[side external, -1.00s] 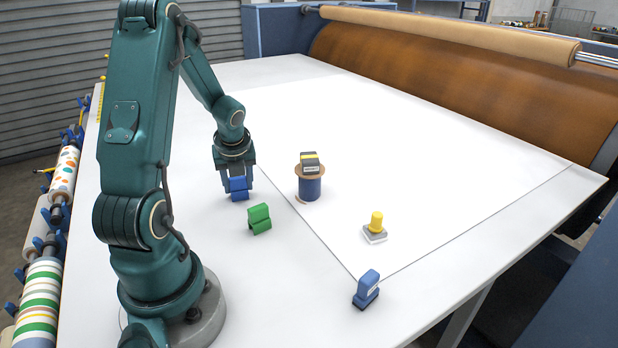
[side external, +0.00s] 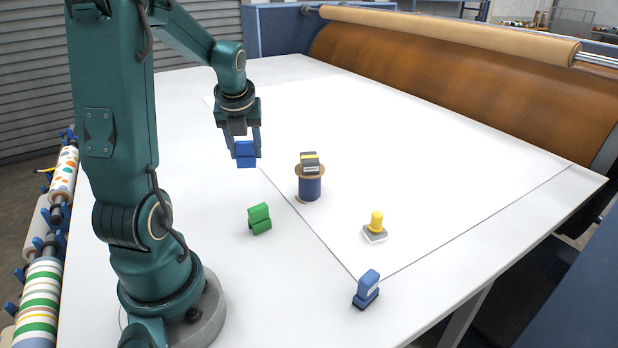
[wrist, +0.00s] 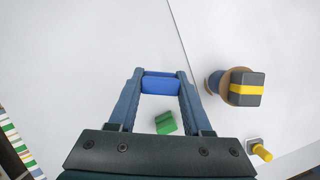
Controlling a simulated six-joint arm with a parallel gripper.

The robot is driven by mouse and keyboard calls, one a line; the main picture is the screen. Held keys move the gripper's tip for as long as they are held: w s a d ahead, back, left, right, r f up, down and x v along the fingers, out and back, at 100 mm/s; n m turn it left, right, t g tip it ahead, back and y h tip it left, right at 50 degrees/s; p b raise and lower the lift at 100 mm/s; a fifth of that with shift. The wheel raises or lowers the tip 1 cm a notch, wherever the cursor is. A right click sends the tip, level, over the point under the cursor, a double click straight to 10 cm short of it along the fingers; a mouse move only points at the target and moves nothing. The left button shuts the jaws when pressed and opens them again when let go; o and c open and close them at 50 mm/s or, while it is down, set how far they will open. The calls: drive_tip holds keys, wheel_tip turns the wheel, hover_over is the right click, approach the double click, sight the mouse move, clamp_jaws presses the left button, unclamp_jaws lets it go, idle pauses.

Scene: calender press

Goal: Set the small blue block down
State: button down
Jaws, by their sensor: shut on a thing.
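The small blue block (side external: 246,154) is between the two fingers of my gripper (side external: 246,142), which is shut on it. The block is held in the air above the white table. In the wrist view the blue block (wrist: 161,84) spans the gap between the fingertips (wrist: 160,74).
A green block (side external: 259,218) lies on the table. A spool (side external: 310,188) with a dark, yellow-banded block (side external: 309,160) on top stands right of my gripper. A yellow-knobbed piece (side external: 376,222) and a blue handled piece (side external: 367,288) stand further right. The white table (side external: 290,290) has free room.

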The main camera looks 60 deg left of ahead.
drive_tip(key=w+d+f+m+t+h, duration=0.1)
drive_tip(key=w+d+m, duration=0.25)
drive_tip(key=d, duration=0.55)
drive_tip(key=w+d+m+t+h, duration=0.1)
drive_tip(key=w+d+m, duration=0.3)
drive_tip(key=d, duration=0.5)
drive_tip(key=shift+m, duration=0.55)
drive_tip(key=shift+s+a+f, duration=0.1)
drive_tip(key=shift+s+f, duration=0.15)
drive_tip(key=shift+f, duration=1.1)
drive_tip(key=shift+s+f, duration=0.2)
drive_tip(key=shift+f, duration=1.15)
drive_tip(key=shift+s+a+f, duration=0.1)
drive_tip(key=shift+s+f, duration=0.15)
drive_tip(key=shift+f, duration=1.1)
drive_tip(key=shift+f, duration=0.15)
drive_tip(key=shift+c, duration=1.7)
unclamp_jaws()
